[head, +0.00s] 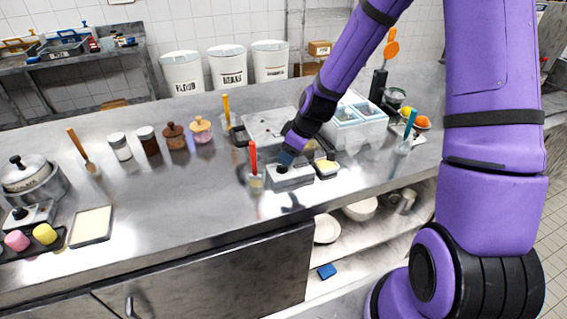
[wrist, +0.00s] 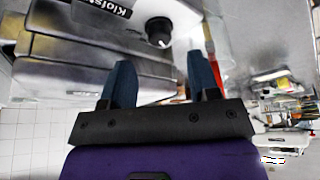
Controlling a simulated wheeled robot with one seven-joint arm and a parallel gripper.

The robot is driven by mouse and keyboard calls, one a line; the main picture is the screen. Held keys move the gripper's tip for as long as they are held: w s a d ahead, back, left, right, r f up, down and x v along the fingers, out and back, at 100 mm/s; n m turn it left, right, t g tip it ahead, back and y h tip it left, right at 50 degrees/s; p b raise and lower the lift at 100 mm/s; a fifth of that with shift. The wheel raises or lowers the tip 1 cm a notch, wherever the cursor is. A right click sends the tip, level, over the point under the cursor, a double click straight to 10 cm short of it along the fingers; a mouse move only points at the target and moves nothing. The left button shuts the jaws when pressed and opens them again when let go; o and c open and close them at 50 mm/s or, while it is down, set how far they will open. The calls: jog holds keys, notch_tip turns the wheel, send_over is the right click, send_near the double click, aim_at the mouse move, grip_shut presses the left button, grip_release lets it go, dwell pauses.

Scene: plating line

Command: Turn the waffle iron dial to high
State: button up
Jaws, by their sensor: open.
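The waffle iron (head: 268,122) stands on the steel counter, with a grey top and a pale front panel (head: 292,178). Its black round dial (wrist: 159,32) is on the pale panel beside a black label in the wrist view. I cannot read the dial's setting. My gripper (head: 286,157) is low over the front of the waffle iron in the head view and partly covers the dial area. In the wrist view my gripper (wrist: 159,66) has its two blue fingers apart with nothing between them. The dial lies just beyond the fingertips; I see no contact.
A red-handled tool in a holder (head: 254,165) stands close left of the panel. A small dark dish with yellow contents (head: 326,167) is close right. A white bin with compartments (head: 355,125) stands behind right. The counter's middle left (head: 170,205) is clear.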

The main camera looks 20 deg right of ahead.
aim_at(282, 167)
jog(key=shift+x, duration=2.6)
jog(key=c, duration=0.9)
